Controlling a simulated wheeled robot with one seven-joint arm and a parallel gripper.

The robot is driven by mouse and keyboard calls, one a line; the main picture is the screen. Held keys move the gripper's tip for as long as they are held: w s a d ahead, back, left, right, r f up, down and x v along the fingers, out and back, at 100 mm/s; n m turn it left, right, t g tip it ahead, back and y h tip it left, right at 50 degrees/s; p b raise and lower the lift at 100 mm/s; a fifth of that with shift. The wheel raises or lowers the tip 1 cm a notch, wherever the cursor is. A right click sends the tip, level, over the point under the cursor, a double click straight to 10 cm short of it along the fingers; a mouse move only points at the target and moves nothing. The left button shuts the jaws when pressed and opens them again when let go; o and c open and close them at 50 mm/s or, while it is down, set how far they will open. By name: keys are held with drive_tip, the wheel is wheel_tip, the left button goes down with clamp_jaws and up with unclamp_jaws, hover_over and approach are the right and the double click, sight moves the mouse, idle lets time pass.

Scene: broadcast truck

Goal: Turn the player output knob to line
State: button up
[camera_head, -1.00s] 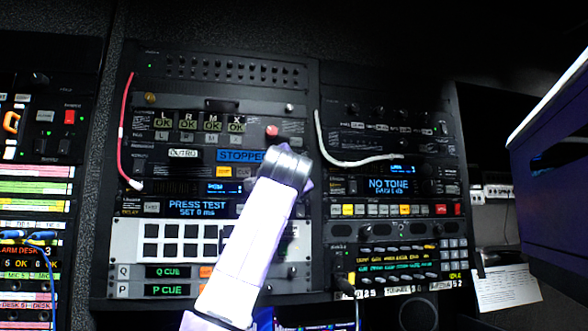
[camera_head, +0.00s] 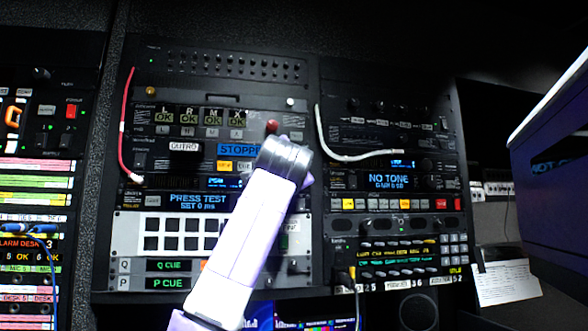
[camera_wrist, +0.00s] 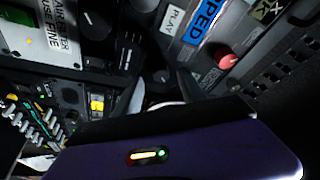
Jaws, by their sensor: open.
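The player panel with a blue STOPPED display (camera_head: 238,149) is in the rack's left column, partly behind my arm. The same display shows tilted in the wrist view (camera_wrist: 205,20). My gripper (camera_wrist: 160,92) is open in the wrist view, its two dark fingers pointing into the panel. A dark round knob (camera_wrist: 161,75) shows near the fingertips; I cannot tell whether they touch it. Its pointer and any LINE marking are not readable. In the head view my arm hides the fingertips and the panel area right of the display.
A red knob (camera_head: 272,126) sits just above the gripper; it also shows in the wrist view (camera_wrist: 228,61). Larger black knobs (camera_wrist: 96,25) are close by. A white cable (camera_head: 350,159) hangs at right, a red one (camera_head: 125,125) at left. A screen (camera_head: 560,165) stands far right.

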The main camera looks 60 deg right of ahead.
drive_tip(key=b+v, duration=0.1)
drive_tip(key=v, duration=0.3)
drive_tip(key=shift+s+a+f, duration=0.15)
drive_tip(key=shift+a, duration=0.2)
